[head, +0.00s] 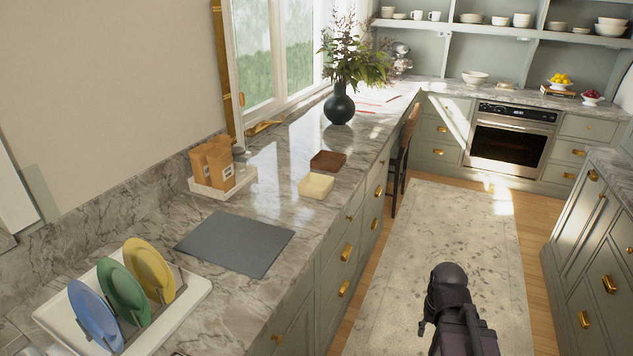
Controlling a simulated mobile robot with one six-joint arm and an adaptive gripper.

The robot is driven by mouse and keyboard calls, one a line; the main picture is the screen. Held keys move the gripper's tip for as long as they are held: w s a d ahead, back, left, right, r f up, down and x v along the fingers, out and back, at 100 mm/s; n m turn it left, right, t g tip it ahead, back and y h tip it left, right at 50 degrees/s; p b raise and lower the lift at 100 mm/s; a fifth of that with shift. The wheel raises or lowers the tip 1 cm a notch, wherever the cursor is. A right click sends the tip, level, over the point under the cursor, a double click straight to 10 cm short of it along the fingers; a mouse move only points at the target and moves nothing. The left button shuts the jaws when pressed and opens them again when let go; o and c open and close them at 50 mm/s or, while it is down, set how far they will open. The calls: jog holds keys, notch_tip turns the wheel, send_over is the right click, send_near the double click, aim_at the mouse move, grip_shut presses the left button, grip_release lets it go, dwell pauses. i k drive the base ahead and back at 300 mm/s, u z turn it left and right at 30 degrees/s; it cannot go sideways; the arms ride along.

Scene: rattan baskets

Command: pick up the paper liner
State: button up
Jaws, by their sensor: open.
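No thing in the head view is clearly a paper liner. A small cream square item (316,186) lies on the marble counter near its front edge, and I cannot tell whether it is the liner or a basket holding one. Part of my dark arm shows at the bottom right, over the floor and away from the counter. I see no fingertips of my gripper.
A grey mat (235,243) lies flat on the counter. A white tray (209,190) holds brown paper bags (220,165). A white rack (190,299) holds blue, green and yellow plates. A dark vase (340,108) with foliage stands farther back. A rug (460,230) covers the floor aisle.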

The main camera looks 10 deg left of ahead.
aim_at(318, 186)
jog(key=u, duration=0.15)
jog(key=i, duration=1.25)
jog(key=u, duration=0.1)
